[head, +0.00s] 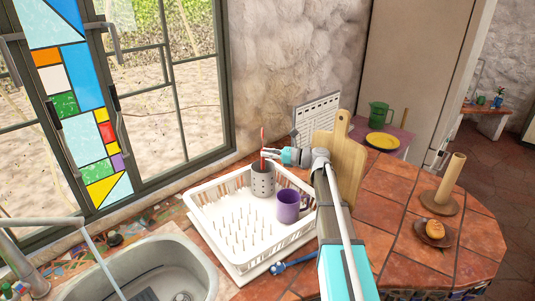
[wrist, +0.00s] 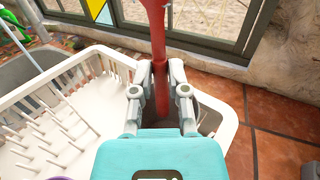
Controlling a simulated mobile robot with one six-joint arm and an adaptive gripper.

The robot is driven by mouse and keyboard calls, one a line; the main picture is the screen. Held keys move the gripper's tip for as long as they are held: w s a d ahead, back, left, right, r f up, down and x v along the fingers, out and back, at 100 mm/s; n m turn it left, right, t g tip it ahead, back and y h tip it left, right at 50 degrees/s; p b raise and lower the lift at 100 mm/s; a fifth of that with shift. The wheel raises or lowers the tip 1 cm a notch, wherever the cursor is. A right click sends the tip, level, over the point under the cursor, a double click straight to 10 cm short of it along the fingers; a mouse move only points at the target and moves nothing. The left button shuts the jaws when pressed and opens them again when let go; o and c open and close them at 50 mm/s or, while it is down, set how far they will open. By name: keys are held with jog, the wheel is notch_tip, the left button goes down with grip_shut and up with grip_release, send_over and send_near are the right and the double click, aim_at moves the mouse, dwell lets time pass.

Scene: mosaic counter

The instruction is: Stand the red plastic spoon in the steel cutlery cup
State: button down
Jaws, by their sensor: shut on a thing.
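The red plastic spoon (head: 262,136) is upright in my gripper (head: 268,153), above the steel cutlery cup (head: 263,184). In the wrist view the red spoon (wrist: 158,35) runs down between the two fingers of my gripper (wrist: 160,78), which are shut on it. The cup is grey with holes in its side and stands at the back of the white dish rack (head: 222,254). The spoon's lower part reaches the cup's mouth in the head view. How deep it goes inside is hidden by the gripper and the rim.
A purple mug (head: 287,207) stands in the rack, right of the cup. A wooden cutting board (head: 348,165) stands close to my arm on the right. The sink (head: 150,267) lies left of the rack. A blue-handled thing (head: 291,264) lies in front of the rack.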

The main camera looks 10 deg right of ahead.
jog(key=shift+f+b, duration=2.05)
jog(key=shift+f, duration=0.2)
jog(key=c, duration=0.5)
grip_release()
jog(key=shift+c, duration=0.2)
jog(key=shift+r, duration=0.2)
